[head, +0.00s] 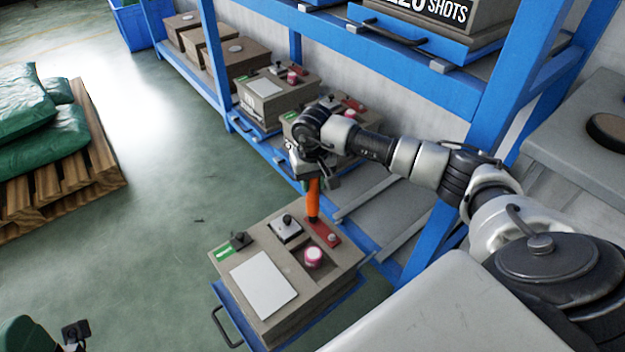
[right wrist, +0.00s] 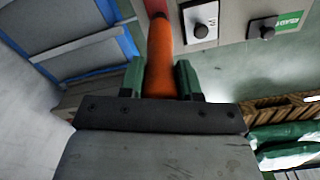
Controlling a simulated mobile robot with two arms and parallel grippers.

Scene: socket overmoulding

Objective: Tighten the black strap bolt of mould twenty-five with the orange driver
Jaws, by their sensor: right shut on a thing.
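My right gripper (head: 309,176) is shut on the orange driver (head: 313,200), which hangs nearly upright. The driver also shows between the green fingers in the right wrist view (right wrist: 160,62). Its lower end is at the far end of the red strap (head: 325,235); I cannot tell whether it touches. The black strap (head: 240,240) with its dark bolt is at the left corner of the mould (head: 330,262), beside a green label. A white strap (head: 286,231) lies between them. The mould's number is not readable. My left gripper is not recognisable in view.
The mould sits on a pulled-out blue drawer (head: 238,326) with a handle. Other moulds stand on the blue rack (head: 209,50). A pallet with green sacks (head: 40,115) is left; floor between is clear.

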